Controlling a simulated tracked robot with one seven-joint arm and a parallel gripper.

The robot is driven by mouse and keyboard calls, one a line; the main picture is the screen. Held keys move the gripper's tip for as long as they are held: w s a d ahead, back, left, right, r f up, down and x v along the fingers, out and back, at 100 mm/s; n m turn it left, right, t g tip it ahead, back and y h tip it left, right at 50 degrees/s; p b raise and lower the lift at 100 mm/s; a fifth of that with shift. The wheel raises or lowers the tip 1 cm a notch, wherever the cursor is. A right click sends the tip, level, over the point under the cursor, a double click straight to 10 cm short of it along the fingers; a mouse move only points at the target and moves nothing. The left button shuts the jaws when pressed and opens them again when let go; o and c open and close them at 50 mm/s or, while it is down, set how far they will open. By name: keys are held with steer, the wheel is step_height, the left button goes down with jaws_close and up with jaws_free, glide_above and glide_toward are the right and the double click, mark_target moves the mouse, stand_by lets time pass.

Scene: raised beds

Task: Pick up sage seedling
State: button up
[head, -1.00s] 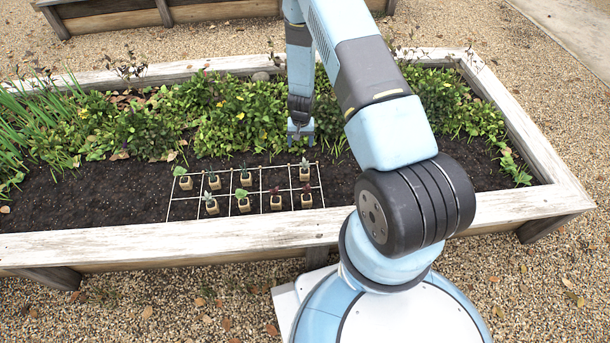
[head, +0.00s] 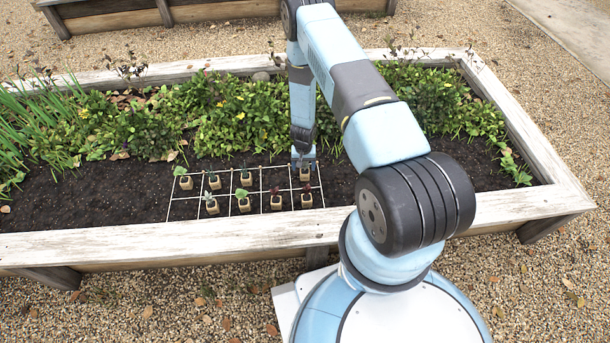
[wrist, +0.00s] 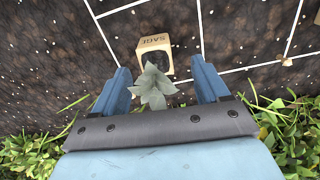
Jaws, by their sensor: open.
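The sage seedling (wrist: 152,87) has pale grey-green leaves and stands in a small tan pot (wrist: 155,43) marked SAGE in the wrist view. My gripper (wrist: 162,77) is open, with one blue finger on each side of the leaves. The pot lies just beyond the fingertips, and nothing is held. In the head view my gripper (head: 303,163) is low over the far right part of the grid, and the sage pot (head: 304,174) shows just below it. The gripper partly hides the seedling there.
Several other potted seedlings stand in the white grid (head: 263,213) on dark soil, such as a dark red one (head: 307,201) nearer me. Leafy plants (head: 240,120) grow behind the gripper. The bed's white wooden rim (head: 150,238) runs along the front.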

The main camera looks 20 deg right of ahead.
mark_target(305, 171)
steer(key=shift+s+d+f, duration=0.1)
steer(key=shift+f, duration=1.25)
steer(key=shift+s+d+f, duration=0.1)
steer(key=shift+f, duration=1.25)
steer(key=shift+c, duration=0.4)
steer(key=c, duration=1)
steer(key=shift+w+r, duration=0.1)
steer(key=shift+r, duration=0.05)
